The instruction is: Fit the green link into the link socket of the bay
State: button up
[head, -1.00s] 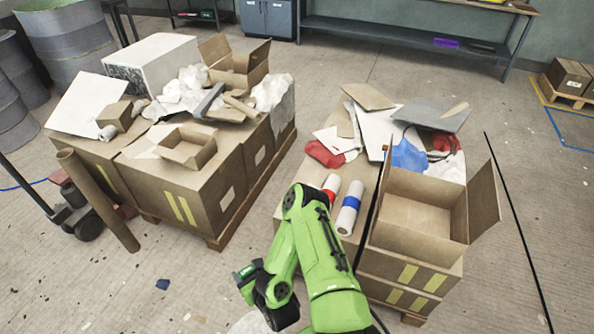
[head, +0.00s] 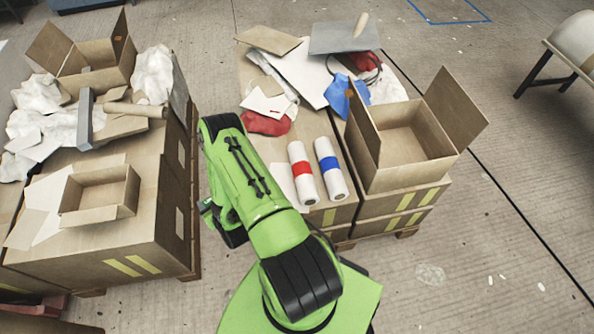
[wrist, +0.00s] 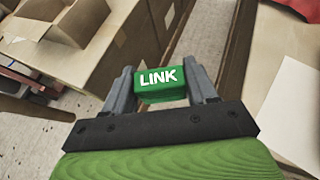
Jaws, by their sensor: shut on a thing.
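The green link (wrist: 162,83) is a small green block with white LINK lettering, seen in the wrist view. My gripper (wrist: 163,85) is shut on it, with one grey finger at each side. In the head view my green arm reaches forward between two loaded pallets, and my gripper (head: 207,209) is mostly hidden behind the arm. The bay and its link socket are not seen in any view.
A left pallet carries cartons (head: 150,215), an open small box (head: 100,195) and crumpled sheets. A right pallet carries rolls with red (head: 302,170) and blue (head: 330,168) bands and an open carton (head: 410,140). Bare floor (head: 470,260) lies at the right.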

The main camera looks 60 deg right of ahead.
jog(key=s+d+f+m+g+h+b, duration=0.1)
jog(key=d+f+m+g+h+b, duration=0.2)
jog(key=d, duration=1.2)
jog(key=m+h+b, duration=0.2)
jog(key=b, duration=0.1)
send_over(276, 174)
jog(key=shift+m+g, duration=0.3)
notch_tip(276, 174, down, 11)
jog(key=b, duration=0.5)
jog(key=shift+w+r+b, duration=0.1)
jog(key=shift+r+b, duration=0.05)
jog(key=shift+b, duration=0.15)
jog(key=shift+r, duration=0.1)
jog(key=o, duration=1)
